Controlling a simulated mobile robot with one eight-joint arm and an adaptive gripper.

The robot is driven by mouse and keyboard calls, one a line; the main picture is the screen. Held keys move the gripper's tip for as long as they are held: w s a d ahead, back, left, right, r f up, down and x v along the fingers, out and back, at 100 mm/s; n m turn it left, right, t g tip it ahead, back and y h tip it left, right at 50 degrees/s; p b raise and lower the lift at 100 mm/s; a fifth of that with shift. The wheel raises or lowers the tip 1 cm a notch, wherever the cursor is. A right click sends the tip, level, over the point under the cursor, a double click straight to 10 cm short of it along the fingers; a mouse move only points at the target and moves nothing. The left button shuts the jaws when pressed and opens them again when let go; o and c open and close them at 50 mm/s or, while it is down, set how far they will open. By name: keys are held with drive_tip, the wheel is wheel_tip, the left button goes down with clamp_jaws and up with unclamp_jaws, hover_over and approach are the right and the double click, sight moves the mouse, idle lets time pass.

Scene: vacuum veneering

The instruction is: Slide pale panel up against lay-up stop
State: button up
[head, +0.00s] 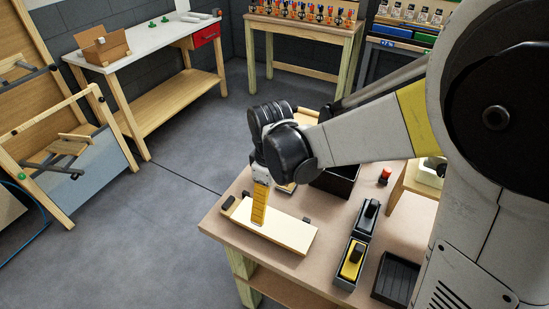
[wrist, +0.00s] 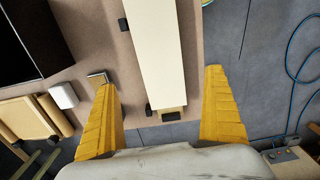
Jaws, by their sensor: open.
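The pale panel (head: 288,236) lies flat near the left corner of the brown workbench. In the wrist view the pale panel (wrist: 157,50) runs lengthwise between my fingers. A dark block (head: 228,202) sits by its left end; the wrist view shows a dark block (wrist: 172,115) close to the panel's near end. This may be the lay-up stop, but I cannot tell whether panel and block touch. My gripper (head: 259,224) points down over the panel's left part. In the wrist view my gripper (wrist: 160,80) is open and empty, one yellow finger on each side.
On the workbench (head: 225,229) are a black bin (head: 336,182), a yellow and black tool in a tray (head: 352,259), a dark tray (head: 396,277) and a red button (head: 384,176). Grey floor lies open beyond the bench's left edge.

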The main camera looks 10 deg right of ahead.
sight(270, 221)
wheel_tip(270, 221, down, 10)
drive_tip(key=b, duration=0.3)
drive_tip(key=shift+a+f, duration=0.1)
drive_tip(key=shift+f, duration=0.1)
drive_tip(key=c, duration=1.2)
drive_tip(key=shift+b, duration=0.35)
drive_tip(key=shift+c, duration=0.2)
drive_tip(key=shift+w+a, duration=0.1)
drive_tip(key=shift+a, duration=0.05)
drive_tip(key=shift+w+a, duration=0.6)
drive_tip(key=shift+a, duration=0.15)
drive_tip(key=shift+w+a+b, duration=0.1)
drive_tip(key=shift+a+b, duration=0.05)
drive_tip(key=shift+b, duration=0.2)
drive_tip(key=o, duration=1.2)
drive_tip(key=shift+o, duration=0.2)
